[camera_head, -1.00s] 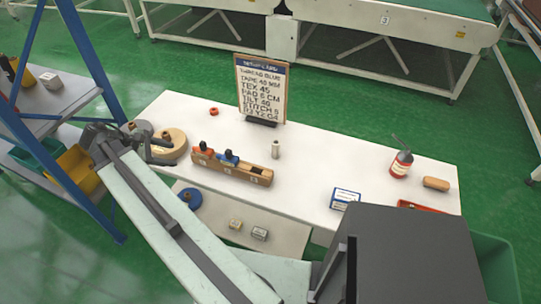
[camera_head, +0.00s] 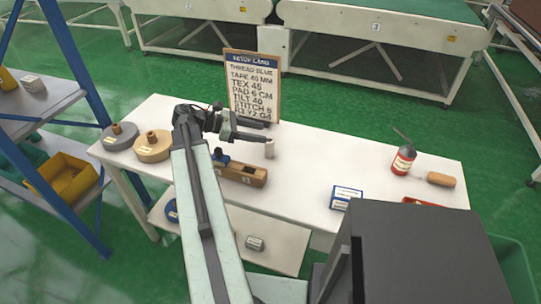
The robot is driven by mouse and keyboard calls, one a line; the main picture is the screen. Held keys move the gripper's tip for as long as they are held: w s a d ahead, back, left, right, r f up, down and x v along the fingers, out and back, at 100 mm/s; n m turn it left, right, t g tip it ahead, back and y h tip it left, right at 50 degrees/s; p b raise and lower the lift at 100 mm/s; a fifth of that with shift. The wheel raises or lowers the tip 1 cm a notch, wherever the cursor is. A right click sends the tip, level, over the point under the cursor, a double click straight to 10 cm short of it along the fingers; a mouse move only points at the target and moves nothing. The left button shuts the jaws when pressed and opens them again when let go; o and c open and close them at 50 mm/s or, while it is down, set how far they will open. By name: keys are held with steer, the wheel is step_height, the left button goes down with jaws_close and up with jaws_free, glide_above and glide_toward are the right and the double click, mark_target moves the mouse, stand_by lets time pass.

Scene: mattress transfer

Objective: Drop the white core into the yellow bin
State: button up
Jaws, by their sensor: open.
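The yellow bin (camera_head: 88,182) sits on a shelf of the blue rack at the left, well away from my gripper.
A setup card (camera_head: 252,85) stands behind my gripper. The wooden block (camera_head: 243,173) with spools is partly hidden by my arm. Tape rolls (camera_head: 152,148) lie at the table's left end.

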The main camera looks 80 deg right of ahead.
mark_target(273, 141)
step_height(273, 141, down, 4)
steer(key=b, duration=0.2)
steer(key=shift+f+b, duration=0.1)
steer(key=shift+b, duration=0.2)
steer(key=shift+s+d+r, duration=0.15)
steer(key=shift+s+r, duration=0.1)
steer(key=shift+s, duration=0.2)
steer(key=shift+s+p, duration=0.1)
steer(key=shift+p, duration=0.2)
steer(key=b+x, duration=0.2)
steer(key=x, duration=0.4)
steer(key=shift+s+d, duration=0.1)
jaws_close()
steer(key=shift+r, duration=0.15)
step_height(273, 141, up, 18)
steer(key=p, duration=1.8)
